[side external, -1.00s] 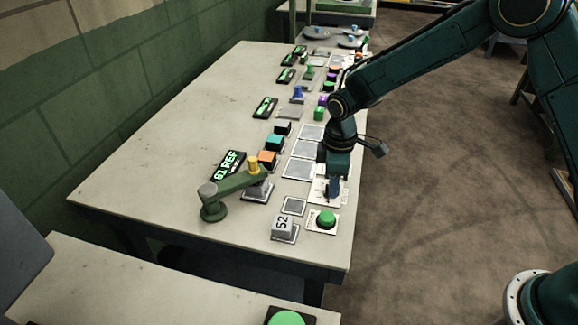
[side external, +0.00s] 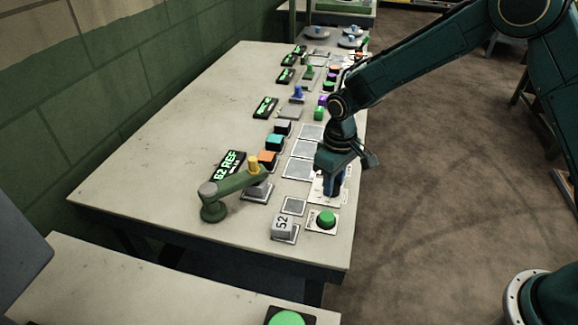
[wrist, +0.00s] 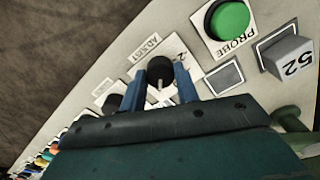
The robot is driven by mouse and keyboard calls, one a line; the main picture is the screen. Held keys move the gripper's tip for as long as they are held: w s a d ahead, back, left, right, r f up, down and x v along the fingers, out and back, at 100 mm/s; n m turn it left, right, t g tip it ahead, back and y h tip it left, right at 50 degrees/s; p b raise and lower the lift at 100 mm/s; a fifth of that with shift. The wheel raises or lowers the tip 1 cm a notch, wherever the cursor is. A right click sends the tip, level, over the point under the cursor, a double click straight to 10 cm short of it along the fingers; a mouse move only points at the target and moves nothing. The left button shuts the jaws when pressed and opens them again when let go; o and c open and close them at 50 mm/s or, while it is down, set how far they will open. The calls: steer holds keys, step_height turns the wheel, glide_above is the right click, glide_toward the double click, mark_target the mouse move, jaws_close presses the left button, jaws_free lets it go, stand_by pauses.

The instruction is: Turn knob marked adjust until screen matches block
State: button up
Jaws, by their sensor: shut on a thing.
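The knob marked ADJUST (wrist: 160,69) is black with a pale pointer line, set on a white labelled plate. My gripper (wrist: 160,84) has its two blue fingers on either side of it and is shut on it. In the side view my gripper (side external: 333,182) is low over the plate and hides the knob. The screen (side external: 229,165) glows green and reads 62 REF, with smaller text too small to read. The grey block (side external: 283,225) stands on a small pad and is marked 52; it also shows in the wrist view (wrist: 289,57).
A green PROBE button (side external: 326,219) sits beside the block. Flat grey pads (side external: 298,168) lie left of my gripper.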

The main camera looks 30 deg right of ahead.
steer(key=o, duration=1)
steer(key=shift+r, duration=0.1)
step_height(320, 180, up, 14)
steer(key=shift+f, duration=0.2)
steer(key=shift+r, duration=0.1)
stand_by(0.4)
